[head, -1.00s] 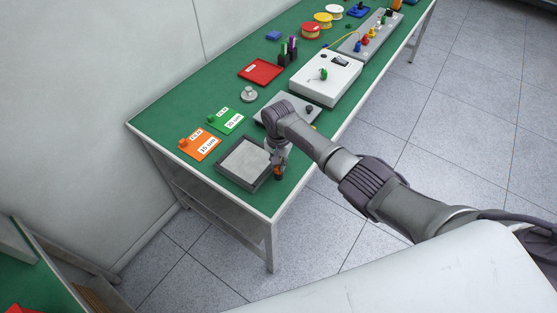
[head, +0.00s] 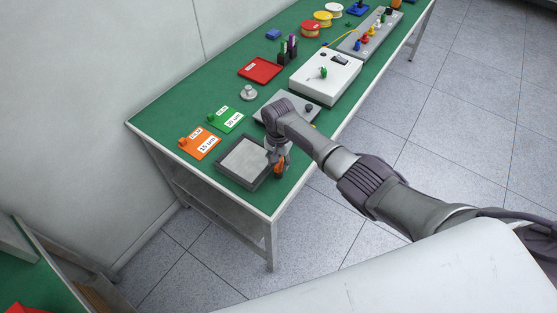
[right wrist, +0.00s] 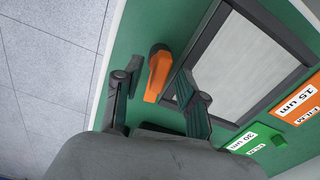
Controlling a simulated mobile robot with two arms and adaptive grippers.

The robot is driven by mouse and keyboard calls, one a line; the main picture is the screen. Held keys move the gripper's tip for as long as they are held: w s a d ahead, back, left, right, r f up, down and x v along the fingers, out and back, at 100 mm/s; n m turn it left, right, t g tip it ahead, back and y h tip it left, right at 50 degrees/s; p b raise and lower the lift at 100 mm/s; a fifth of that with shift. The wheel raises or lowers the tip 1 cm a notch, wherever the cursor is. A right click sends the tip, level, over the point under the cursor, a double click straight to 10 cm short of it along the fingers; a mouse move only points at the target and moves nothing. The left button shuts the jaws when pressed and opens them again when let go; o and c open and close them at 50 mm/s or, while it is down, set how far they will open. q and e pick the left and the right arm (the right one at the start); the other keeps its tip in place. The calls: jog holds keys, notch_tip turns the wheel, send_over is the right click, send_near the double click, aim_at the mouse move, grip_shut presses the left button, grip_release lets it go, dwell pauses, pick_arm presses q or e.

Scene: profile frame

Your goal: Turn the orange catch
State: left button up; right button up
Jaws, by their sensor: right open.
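The orange catch (right wrist: 157,75) is a small lever with a round head, beside the dark frame (right wrist: 222,28) around a grey panel. In the right wrist view it lies between the two fingers of my open right gripper (right wrist: 159,78), with a gap to each finger. In the head view the gripper (head: 279,160) points down at the right edge of the frame (head: 240,184), and the orange catch (head: 279,169) shows partly between the fingers. My left gripper is not in view.
An orange card (head: 200,147) and a green card (head: 228,121) lie left of the frame. A grey plate (head: 268,103) with a dark knob and a white box (head: 325,80) stand farther back. The table's front edge is close to the catch.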

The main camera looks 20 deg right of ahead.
notch_tip(320, 180, up, 12)
dwell(0.5)
dwell(0.3)
